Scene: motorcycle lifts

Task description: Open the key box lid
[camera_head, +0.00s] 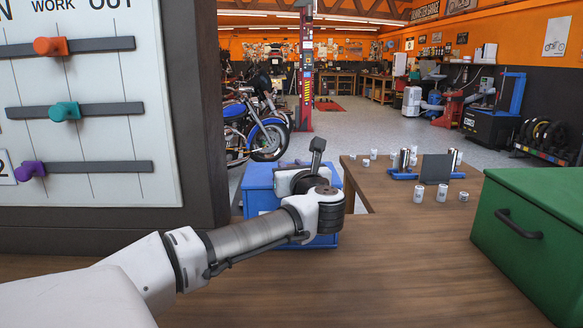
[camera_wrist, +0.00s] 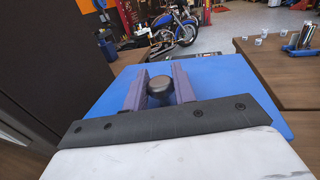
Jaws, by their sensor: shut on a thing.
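A blue box (camera_head: 259,199), which I take as the key box, stands on the wooden counter just left of the middle in the head view. My arm covers much of its front and top. In the wrist view its flat blue lid (camera_wrist: 222,90) spreads under my gripper (camera_wrist: 159,82). My gripper is shut on a round black knob (camera_wrist: 160,92) on the lid, with one purple-grey finger on each side. I see no clear gap under the lid, but my arm hides most of its edge.
A board with sliders (camera_head: 85,110) in a dark frame rises close on the left. A green box (camera_head: 535,225) with a black handle stands at the right. Several small white cups (camera_head: 442,193) stand on the counter behind. Bare counter (camera_head: 400,255) lies between the boxes.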

